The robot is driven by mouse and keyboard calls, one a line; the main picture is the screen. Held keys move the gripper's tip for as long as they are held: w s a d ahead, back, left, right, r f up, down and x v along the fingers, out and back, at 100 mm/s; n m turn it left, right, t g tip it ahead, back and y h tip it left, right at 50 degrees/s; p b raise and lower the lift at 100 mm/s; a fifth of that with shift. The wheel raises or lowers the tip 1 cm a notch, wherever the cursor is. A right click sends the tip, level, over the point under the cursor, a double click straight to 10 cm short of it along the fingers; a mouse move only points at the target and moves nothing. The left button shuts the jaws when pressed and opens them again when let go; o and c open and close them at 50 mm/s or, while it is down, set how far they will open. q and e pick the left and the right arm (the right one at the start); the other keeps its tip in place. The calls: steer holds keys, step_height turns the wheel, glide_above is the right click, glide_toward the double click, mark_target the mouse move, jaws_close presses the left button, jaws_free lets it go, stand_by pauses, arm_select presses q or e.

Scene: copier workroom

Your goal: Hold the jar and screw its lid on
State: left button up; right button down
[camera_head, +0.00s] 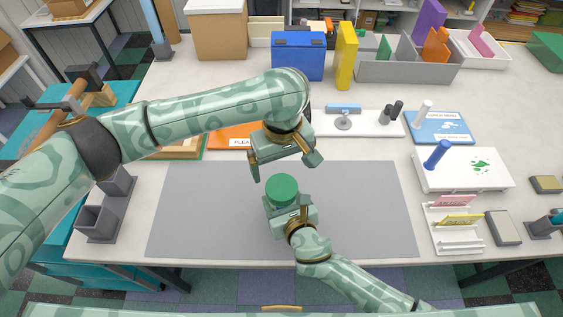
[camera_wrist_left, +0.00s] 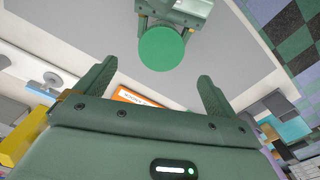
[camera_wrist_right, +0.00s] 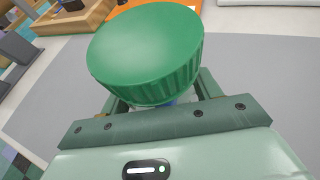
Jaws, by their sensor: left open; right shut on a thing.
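A round green lid (camera_head: 282,188) with a ribbed edge sits on top of the jar, above the grey mat. It also shows in the left wrist view (camera_wrist_left: 161,48) and large in the right wrist view (camera_wrist_right: 147,45). The jar is almost wholly hidden under the lid; a small bluish part (camera_wrist_right: 172,103) shows between the fingers. My right gripper (camera_head: 288,206) is shut on the jar from the front. My left gripper (camera_head: 286,169) is open and empty, just behind and above the lid, apart from it. I cannot tell how tightly the lid sits.
The grey mat (camera_head: 190,210) is clear around the jar. An orange sign (camera_head: 228,136) and a white tray (camera_head: 365,124) lie behind it. A white board (camera_head: 470,178) and card rack (camera_head: 448,238) stand right, grey bins (camera_head: 95,222) left, a blue box (camera_head: 298,58) at the back.

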mark_target(281, 186)
arm_select(q)
steer(key=shift+s, duration=0.15)
steer(key=shift+f, duration=4)
steer(key=shift+a, duration=0.1)
steer(key=c, duration=1.1)
steer(key=m, duration=0.5)
steer(key=shift+m, duration=0.3)
steer(key=m, duration=0.4)
